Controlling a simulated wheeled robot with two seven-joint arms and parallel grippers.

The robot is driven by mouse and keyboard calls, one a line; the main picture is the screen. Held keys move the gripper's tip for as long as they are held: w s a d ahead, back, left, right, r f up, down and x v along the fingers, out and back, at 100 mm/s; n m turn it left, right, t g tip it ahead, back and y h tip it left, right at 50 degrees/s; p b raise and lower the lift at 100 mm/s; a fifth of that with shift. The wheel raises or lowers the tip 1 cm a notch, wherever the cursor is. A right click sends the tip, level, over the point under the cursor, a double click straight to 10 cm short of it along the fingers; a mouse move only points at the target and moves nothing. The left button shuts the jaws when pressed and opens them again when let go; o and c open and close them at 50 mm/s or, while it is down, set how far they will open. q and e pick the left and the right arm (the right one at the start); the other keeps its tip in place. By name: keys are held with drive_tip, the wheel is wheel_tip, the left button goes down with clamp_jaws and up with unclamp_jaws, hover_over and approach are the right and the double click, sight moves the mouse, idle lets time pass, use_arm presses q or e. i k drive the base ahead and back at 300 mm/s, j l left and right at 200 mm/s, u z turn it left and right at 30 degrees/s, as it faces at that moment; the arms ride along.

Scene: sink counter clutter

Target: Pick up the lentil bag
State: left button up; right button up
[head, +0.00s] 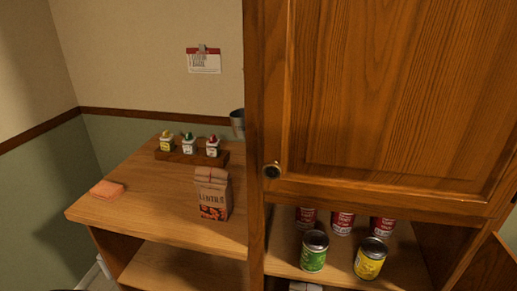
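The lentil bag (213,197) is a brown paper bag with a folded top, dark lettering and a red-orange picture low on its front. It stands upright on the wooden counter (150,190), near the front edge and left of the tall cabinet. Nothing is touching it from my side. Neither my left nor my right gripper shows in the head view.
A wooden rack (178,156) with small bottles stands behind the bag. An orange sponge-like block (107,189) lies at left. The cabinet door (400,100) fills the right; below it are a green can (314,252), a yellow can (370,260) and red cans (343,224).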

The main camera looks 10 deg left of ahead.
sight(214, 185)
drive_tip(key=j+z, duration=0.1)
drive_tip(key=j, duration=1.2)
